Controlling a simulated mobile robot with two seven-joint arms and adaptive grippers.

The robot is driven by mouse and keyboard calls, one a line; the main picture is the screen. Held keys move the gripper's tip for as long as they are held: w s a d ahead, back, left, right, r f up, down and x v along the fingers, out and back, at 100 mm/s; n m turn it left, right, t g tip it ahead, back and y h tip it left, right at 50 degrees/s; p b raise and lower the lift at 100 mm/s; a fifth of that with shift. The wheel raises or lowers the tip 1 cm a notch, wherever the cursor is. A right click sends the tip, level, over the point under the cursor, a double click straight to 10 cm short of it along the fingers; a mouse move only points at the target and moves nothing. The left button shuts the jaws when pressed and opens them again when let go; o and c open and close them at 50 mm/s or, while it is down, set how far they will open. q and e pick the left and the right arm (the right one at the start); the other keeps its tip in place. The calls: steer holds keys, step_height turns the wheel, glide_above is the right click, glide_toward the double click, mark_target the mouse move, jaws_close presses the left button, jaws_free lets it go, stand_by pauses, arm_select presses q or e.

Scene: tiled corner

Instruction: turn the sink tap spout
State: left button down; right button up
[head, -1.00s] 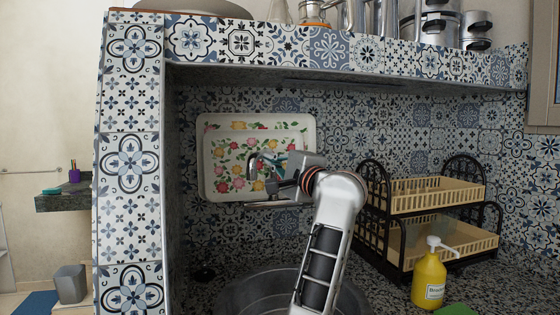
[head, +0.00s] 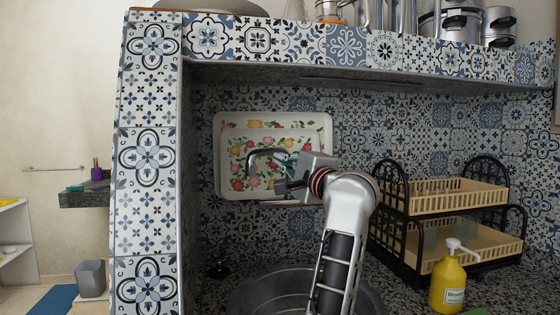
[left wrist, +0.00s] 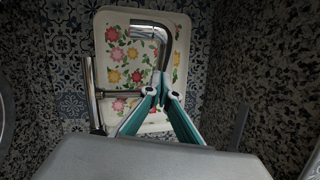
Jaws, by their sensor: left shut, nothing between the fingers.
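The chrome tap spout (head: 264,153) curves out in front of the floral tray, its free end towards the left in the head view. It also shows in the left wrist view (left wrist: 165,38), curving from upper left down to my fingertips. My left gripper (head: 284,165) is beside the spout in the head view, partly hidden by its own wrist. In the left wrist view, its teal fingers (left wrist: 159,92) meet at the tips, shut and empty, by the spout's lower part. I cannot tell whether they touch it. My right gripper is not in view.
The floral tray (head: 223,130) stands against the tiled wall behind the tap. The metal sink basin (head: 245,298) is below. A two-tier dish rack (head: 455,200) and a yellow soap bottle (head: 447,286) stand to the right. A tiled shelf (head: 300,42) hangs above, and a tiled pillar (head: 147,170) bounds the left.

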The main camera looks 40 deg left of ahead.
arm_select(q)
steer(key=s+v, duration=0.2)
steer(key=v, duration=0.8)
steer(key=shift+a, duration=0.2)
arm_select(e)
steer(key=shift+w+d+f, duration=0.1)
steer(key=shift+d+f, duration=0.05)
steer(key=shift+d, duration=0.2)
arm_select(q)
steer(key=shift+s+f, duration=0.15)
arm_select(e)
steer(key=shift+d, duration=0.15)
